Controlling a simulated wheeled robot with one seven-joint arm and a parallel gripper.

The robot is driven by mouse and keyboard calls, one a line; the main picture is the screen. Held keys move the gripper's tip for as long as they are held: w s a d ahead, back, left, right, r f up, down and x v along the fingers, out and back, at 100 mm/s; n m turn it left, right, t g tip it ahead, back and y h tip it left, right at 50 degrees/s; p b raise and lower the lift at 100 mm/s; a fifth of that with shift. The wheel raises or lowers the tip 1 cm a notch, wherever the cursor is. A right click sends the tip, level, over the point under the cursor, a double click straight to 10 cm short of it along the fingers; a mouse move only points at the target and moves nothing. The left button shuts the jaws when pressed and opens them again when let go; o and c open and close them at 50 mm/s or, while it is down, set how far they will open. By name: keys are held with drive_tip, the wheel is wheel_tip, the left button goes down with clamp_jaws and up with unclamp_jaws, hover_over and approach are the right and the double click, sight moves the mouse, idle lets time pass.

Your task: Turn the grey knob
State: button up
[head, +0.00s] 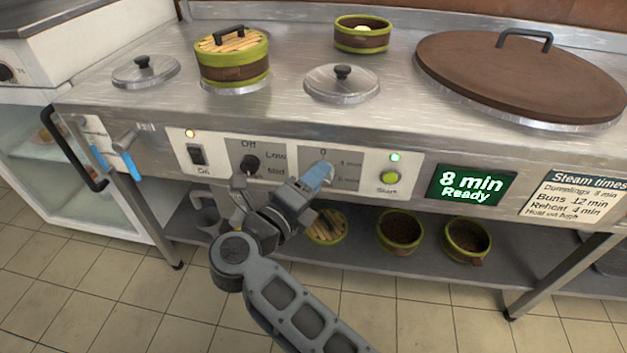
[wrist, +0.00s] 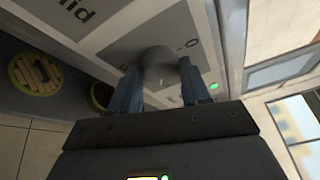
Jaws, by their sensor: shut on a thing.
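The grey knob (wrist: 160,68) shows in the wrist view between my two blue fingers, on a grey dial plate with a "0" mark. My gripper (wrist: 160,84) is shut on it, one finger on each side. In the head view my gripper (head: 318,178) is at the timer dial (head: 343,160) below its "0", and it hides the knob there. Which mark the knob points to cannot be told.
A black knob (head: 250,162) marked Off, Low and Mid is just left of my gripper. A switch (head: 197,154) is farther left. A green start button (head: 390,178) and a display (head: 471,186) reading "8 min Ready" are to the right.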

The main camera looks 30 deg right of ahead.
drive_tip(key=o, duration=1.1)
drive_tip(key=shift+c, duration=0.2)
drive_tip(key=p+v, duration=0.1)
drive_tip(key=v, duration=0.6)
drive_tip(key=shift+s+a, duration=0.2)
drive_tip(key=shift+a, duration=0.1)
